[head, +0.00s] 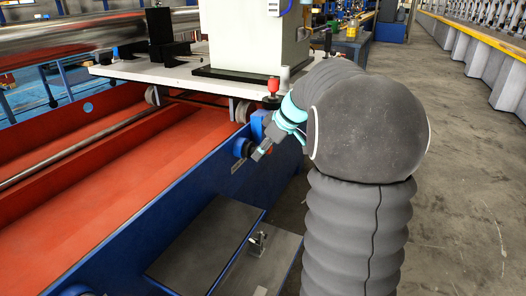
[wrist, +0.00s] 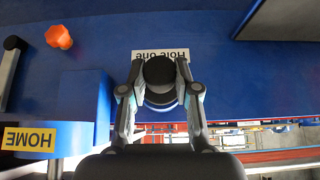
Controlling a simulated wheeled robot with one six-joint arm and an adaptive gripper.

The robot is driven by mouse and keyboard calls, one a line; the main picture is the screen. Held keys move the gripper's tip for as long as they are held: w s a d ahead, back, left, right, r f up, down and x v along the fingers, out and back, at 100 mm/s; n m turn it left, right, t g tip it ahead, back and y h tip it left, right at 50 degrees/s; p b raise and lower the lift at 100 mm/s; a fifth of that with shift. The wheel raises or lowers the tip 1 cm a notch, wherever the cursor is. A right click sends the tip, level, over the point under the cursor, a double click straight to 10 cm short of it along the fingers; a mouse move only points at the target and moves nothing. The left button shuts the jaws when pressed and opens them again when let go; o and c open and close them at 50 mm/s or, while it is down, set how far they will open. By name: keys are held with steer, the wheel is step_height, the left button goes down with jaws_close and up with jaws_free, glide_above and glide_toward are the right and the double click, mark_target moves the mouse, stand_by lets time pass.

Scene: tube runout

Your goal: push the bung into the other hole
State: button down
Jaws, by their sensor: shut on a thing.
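The bung (wrist: 159,70) is a black round-ended plug, between my gripper's (wrist: 160,88) two fingers in the wrist view. The fingers are shut on its sides. A blue round collar lies below it in that view. The bung sits against the blue side wall, over the lower edge of an upside-down "Hole one" label (wrist: 148,55). I cannot tell how deep it sits in a hole. In the head view my gripper (head: 258,152) reaches the blue side wall (head: 190,190) at a dark round fitting. No other open hole is clearly visible.
In the wrist view an orange knob (wrist: 58,37), a dark-tipped lever (wrist: 12,50) and a yellow "HOME" label (wrist: 28,139) are to the left. In the head view a white carriage plate (head: 180,76) stands above the wall, and dark step plates (head: 210,240) lie below.

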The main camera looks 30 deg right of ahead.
steer(key=shift+w+a, duration=0.35)
steer(key=shift+w, duration=0.1)
steer(key=c, duration=0.8)
jaws_free()
steer(key=shift+o, duration=0.2)
steer(key=shift+r, duration=0.1)
steer(key=v, duration=1.1)
steer(key=shift+s+d+r, duration=0.2)
steer(key=shift+r, duration=0.15)
